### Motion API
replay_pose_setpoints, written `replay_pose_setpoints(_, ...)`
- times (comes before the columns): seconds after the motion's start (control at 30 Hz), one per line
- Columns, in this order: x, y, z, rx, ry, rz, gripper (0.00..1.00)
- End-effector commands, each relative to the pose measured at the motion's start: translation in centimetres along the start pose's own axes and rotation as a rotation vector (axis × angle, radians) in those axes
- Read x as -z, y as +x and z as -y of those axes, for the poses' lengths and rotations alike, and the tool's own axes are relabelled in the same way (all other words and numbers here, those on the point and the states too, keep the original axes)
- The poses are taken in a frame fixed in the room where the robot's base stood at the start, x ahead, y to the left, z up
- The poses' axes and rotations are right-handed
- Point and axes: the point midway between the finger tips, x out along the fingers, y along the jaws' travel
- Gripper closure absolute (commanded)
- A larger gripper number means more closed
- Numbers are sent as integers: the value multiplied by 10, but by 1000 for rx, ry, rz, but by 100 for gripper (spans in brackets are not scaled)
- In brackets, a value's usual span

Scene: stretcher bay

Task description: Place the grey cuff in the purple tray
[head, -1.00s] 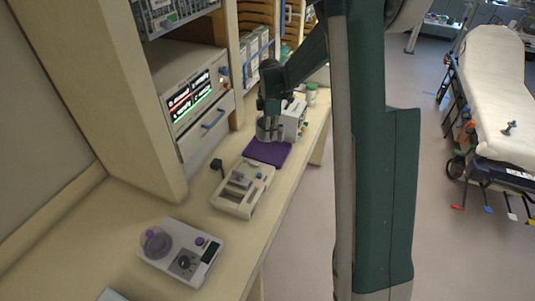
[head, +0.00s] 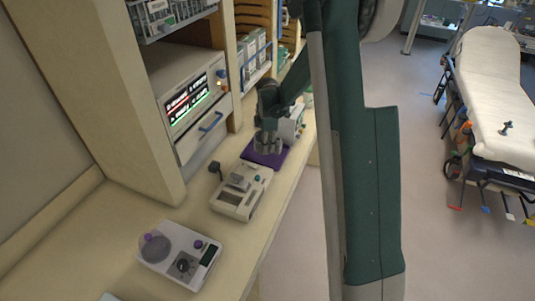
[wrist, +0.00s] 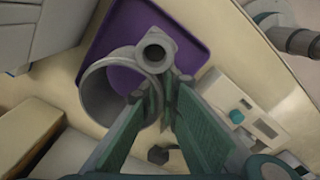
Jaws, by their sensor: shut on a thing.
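The grey cuff (head: 268,143) is a ring with a small tube on its side. In the wrist view the ring (wrist: 97,92) is to the left and the tube end (wrist: 155,52) at the top. My gripper (wrist: 165,82) is shut on the cuff near the tube; it also shows in the head view (head: 268,124). The flat purple tray (head: 282,158) lies on the counter below the cuff, and its bare floor shows in the wrist view (wrist: 127,28). The cuff overlaps the tray in both views; I cannot tell whether it touches it.
A white device (head: 291,124) stands just behind the tray. A beige instrument (head: 242,192) and a white device with a dial (head: 179,255) sit nearer on the counter (head: 120,215). A shelf unit with a monitor (head: 192,102) rises on the left. A stretcher (head: 492,85) stands far right.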

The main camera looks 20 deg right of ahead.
Motion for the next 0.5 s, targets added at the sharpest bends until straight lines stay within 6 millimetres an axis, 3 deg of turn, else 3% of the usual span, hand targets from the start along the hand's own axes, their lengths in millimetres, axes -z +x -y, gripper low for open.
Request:
replay_pose_setpoints(0.27, 0, 1, 0, 0, 0, 0, 100)
replay_pose_setpoints(0.5, 0, 18, 0, 0, 0, 0, 100)
